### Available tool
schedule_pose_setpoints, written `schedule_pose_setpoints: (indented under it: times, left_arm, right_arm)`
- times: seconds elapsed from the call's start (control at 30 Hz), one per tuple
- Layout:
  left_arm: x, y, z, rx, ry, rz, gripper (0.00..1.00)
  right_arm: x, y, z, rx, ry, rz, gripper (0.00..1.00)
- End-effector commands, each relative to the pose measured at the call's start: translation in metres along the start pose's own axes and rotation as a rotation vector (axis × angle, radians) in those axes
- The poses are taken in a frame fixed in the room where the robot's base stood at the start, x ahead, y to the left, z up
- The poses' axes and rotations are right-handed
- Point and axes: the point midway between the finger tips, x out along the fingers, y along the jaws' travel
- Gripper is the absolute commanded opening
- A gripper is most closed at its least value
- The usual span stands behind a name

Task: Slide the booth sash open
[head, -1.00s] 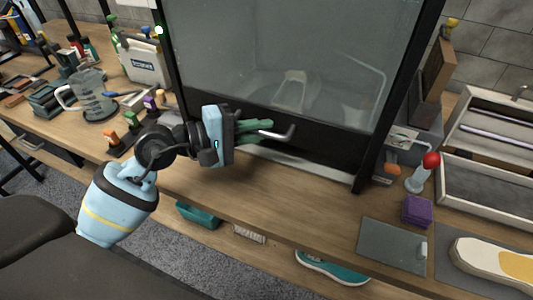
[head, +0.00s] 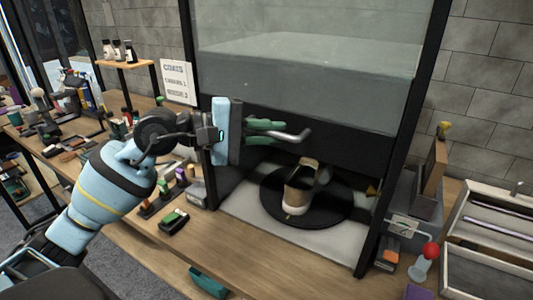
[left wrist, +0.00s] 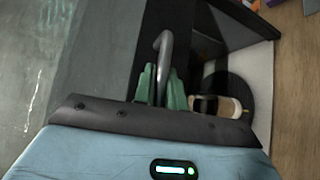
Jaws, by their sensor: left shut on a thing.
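The booth sash (head: 310,85) is a grey glass pane with a dark lower rail, standing partly raised in a black frame. A bent metal handle (head: 290,135) sticks out from the rail. My left gripper (head: 268,131) is shut on the handle with its green fingers; the left wrist view also shows the handle (left wrist: 164,50) between the fingers (left wrist: 160,85). Below the rail the booth is open, and a shoe in beige and brown (head: 299,190) stands on a black round turntable (head: 330,206) inside. My right gripper is not in view.
Small brush-like items (head: 165,190) stand on the bench left of the booth, with a green-topped block (head: 173,220) in front. Wooden trays (head: 490,235) and a red-knobbed bottle (head: 428,258) are at the right. The bench front is mostly clear.

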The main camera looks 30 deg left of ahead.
Motion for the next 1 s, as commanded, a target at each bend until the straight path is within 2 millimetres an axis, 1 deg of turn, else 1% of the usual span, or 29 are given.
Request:
schedule_pose_setpoints:
  times: [0.03,0.2,0.4,0.63,0.67,0.8,0.83,1.0]
  left_arm:
    - [-0.003,0.013,0.003,0.004,-0.001,0.006,0.00]
    - [-0.004,0.023,0.004,0.001,-0.001,0.003,0.00]
    - [-0.004,0.025,0.004,-0.003,-0.001,0.000,0.00]
    - [-0.003,0.024,0.003,-0.003,0.000,-0.001,0.00]
    - [-0.003,0.024,0.003,-0.003,0.000,-0.001,0.14]
    - [-0.003,0.024,0.003,-0.003,0.000,-0.001,0.32]
    - [-0.003,0.024,0.003,-0.003,0.000,-0.001,0.34]
    - [-0.003,0.024,0.003,-0.002,0.000,-0.001,0.34]
  right_arm:
    - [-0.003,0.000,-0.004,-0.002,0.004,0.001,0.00]
    - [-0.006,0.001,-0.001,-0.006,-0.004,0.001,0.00]
    - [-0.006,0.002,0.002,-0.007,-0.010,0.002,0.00]
    - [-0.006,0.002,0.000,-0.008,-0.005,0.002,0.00]
    - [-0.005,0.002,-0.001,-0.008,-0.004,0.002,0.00]
    - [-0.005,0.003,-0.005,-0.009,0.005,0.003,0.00]
    - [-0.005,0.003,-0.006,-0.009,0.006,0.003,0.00]
    - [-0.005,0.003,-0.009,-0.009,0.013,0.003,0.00]
